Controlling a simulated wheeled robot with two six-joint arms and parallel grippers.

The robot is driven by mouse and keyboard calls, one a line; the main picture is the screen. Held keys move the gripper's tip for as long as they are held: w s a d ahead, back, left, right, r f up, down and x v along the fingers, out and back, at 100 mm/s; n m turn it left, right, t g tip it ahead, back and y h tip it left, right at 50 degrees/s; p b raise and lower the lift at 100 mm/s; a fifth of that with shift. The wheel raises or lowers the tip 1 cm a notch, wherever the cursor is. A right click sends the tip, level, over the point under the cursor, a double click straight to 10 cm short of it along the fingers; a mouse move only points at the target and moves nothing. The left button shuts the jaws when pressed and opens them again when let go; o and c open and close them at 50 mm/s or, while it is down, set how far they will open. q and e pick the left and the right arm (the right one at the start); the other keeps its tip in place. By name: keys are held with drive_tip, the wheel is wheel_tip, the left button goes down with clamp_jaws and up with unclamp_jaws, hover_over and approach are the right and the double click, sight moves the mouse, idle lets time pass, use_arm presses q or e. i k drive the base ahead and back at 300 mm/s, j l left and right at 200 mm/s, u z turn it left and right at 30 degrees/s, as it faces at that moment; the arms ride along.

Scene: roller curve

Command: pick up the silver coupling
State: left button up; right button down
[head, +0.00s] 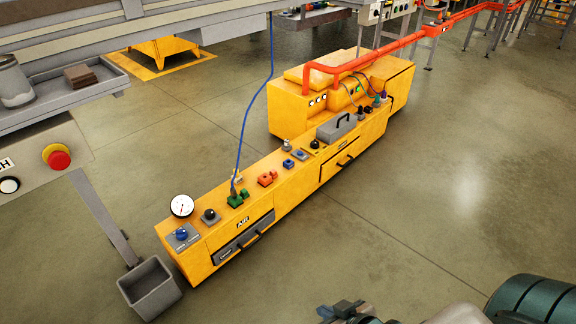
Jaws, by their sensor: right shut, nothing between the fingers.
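A small silvery fitting (287,145) stands on the back edge of the long yellow bench (290,200); it may be the silver coupling, but it is too small to be sure. My right gripper (340,309) shows at the bottom edge, partly cut off. It is shut with nothing held, over the floor and well in front of the bench, far from the fitting. My left gripper is out of view.
A blue hose (267,90) hangs down to the green fittings. A grey bin (150,288) stands at left. The right floor is clear.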

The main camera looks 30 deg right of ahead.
sight(233, 191)
drive_tip(key=i+l+u, duration=0.2)
drive_tip(key=i+l, duration=0.2)
drive_tip(key=i+l+u, duration=0.2)
drive_tip(key=i+l, duration=0.2)
drive_tip(key=i+l+u, duration=0.2)
drive_tip(key=l, duration=0.45)
drive_tip(key=i, duration=0.1)
